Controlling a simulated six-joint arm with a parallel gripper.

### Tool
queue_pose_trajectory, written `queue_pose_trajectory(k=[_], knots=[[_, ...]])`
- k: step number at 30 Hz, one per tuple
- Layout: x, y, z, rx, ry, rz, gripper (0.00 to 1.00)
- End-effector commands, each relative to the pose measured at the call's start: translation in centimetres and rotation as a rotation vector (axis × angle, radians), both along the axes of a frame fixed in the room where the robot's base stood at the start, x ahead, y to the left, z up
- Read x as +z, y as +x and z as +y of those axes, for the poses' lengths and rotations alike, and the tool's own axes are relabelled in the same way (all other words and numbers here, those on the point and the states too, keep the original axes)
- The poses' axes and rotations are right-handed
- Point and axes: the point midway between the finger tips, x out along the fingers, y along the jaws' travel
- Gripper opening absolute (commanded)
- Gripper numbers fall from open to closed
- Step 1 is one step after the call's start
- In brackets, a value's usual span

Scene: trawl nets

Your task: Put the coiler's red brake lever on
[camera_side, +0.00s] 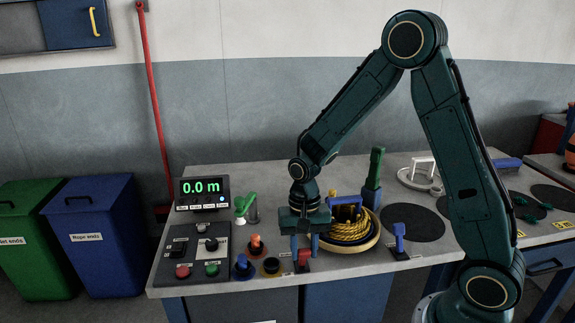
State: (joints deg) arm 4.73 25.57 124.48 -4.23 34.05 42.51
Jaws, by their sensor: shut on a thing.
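The red brake lever (304,258) stands on a small dark base near the front edge of the grey bench. A display (202,190) at the back left reads 0.0 m.
A control panel (167,262) with knobs and buttons lies left. A blue lever (399,236) stands right. A green-handled tool (375,170) stands upright behind the coiler.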

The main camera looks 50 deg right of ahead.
Motion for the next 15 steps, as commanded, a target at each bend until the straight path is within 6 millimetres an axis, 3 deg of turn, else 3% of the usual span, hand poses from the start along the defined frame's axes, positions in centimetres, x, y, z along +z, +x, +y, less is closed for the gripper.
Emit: queue_pose_trajectory(k=[15], knots=[[0.2, 1.8, -1.9, -0.002, 0.230, 0.229, 0.00]])
